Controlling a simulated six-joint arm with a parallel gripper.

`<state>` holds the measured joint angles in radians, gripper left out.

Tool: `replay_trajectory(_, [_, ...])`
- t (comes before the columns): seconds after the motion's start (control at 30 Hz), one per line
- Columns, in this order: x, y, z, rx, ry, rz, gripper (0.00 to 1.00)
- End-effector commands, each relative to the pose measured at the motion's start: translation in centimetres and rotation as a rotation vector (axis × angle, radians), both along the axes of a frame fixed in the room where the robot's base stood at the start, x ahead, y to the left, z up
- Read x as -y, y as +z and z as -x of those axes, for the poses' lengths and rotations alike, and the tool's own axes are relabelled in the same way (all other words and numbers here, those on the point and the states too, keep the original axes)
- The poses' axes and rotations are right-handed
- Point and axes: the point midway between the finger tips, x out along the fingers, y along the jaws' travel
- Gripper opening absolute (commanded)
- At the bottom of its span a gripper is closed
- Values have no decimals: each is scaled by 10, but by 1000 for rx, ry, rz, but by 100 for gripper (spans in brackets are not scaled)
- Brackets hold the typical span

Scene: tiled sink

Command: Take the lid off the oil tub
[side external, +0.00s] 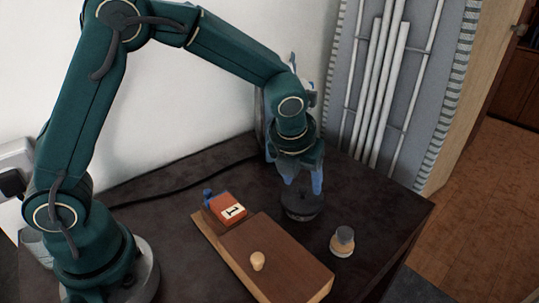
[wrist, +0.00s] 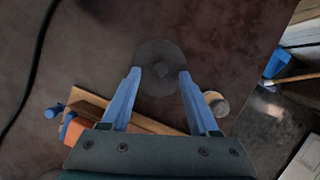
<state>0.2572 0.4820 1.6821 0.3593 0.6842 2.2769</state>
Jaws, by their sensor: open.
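A dark, round, low tub (side external: 303,211) stands on the dark tabletop, directly below my gripper (side external: 301,184). In the wrist view its round dark lid (wrist: 160,52) shows from above, with a small knob at its middle. My gripper (wrist: 160,74) is open, with its blue fingers pointing down. In the wrist view the fingertips lie on the left and right of the knob, over the lid's outer part. Nothing is between them that I can see held. I cannot tell whether the tips touch the lid. The tub's wall is mostly hidden from above.
A small pale jar with a grey top (side external: 343,241) stands right of the tub. A wooden box with a round knob (side external: 257,261) lies in front, with an orange block (side external: 226,208) marked 1 at its back end. A black cable (wrist: 30,70) crosses the table at left.

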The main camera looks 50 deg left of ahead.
Motion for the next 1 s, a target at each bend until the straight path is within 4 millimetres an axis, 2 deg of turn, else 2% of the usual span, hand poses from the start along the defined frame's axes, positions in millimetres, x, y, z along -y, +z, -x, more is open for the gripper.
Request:
replay_trajectory(0.2, [-3, -20, -8, -1, 3, 1, 61])
replay_trajectory(0.53, [-4, -24, -9, 2, 2, 2, 61])
replay_trajectory(0.6, [-4, -24, -9, 2, 2, 2, 34])
replay_trajectory(0.7, [-4, -24, -9, 2, 2, 2, 0])
replay_trajectory(1.0, [-4, -23, -9, 2, 2, 2, 0])
